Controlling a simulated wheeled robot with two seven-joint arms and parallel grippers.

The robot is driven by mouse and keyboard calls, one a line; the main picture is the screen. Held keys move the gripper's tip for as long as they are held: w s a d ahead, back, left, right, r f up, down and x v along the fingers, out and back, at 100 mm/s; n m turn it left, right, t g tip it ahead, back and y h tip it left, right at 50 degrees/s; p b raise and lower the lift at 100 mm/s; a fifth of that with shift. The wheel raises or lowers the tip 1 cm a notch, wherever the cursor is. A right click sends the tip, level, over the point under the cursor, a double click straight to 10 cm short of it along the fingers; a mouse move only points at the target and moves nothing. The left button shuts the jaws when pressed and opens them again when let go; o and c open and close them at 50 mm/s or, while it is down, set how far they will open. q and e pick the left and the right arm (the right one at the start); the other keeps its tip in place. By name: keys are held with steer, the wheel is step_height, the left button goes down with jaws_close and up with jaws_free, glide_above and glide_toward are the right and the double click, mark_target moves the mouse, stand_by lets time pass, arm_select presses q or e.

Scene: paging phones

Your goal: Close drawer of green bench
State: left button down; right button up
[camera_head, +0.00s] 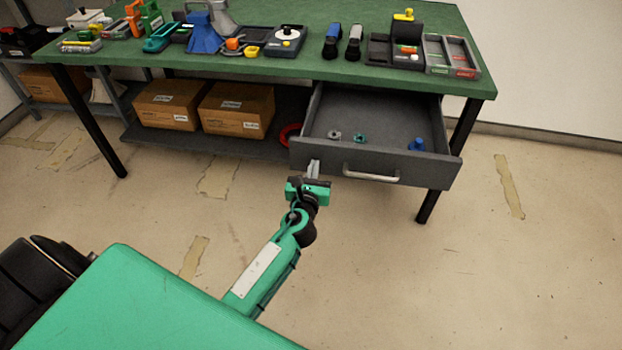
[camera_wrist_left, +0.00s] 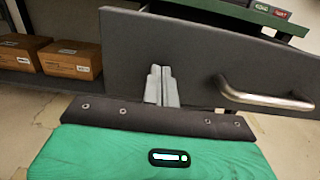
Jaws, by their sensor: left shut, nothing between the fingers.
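The green bench (camera_head: 262,70) stands ahead with its grey drawer (camera_head: 380,134) pulled out below the right part of the top. Several small parts lie inside the drawer. The drawer's silver handle (camera_head: 371,174) is on the front panel and also shows in the left wrist view (camera_wrist_left: 265,97). My left gripper (camera_head: 313,168) is shut and empty, in front of the left part of the drawer front. Its fingers (camera_wrist_left: 161,86) point at the panel, left of the handle. I cannot tell whether the fingertips touch the panel. My right gripper is out of view.
Cardboard boxes (camera_head: 236,108) sit on the lower shelf left of the drawer. Tools and trays (camera_head: 424,52) lie on the bench top. A black bench leg (camera_head: 430,206) stands under the right side. The floor in front is clear.

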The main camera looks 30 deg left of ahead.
arm_select(q)
steer(key=shift+w, duration=0.25)
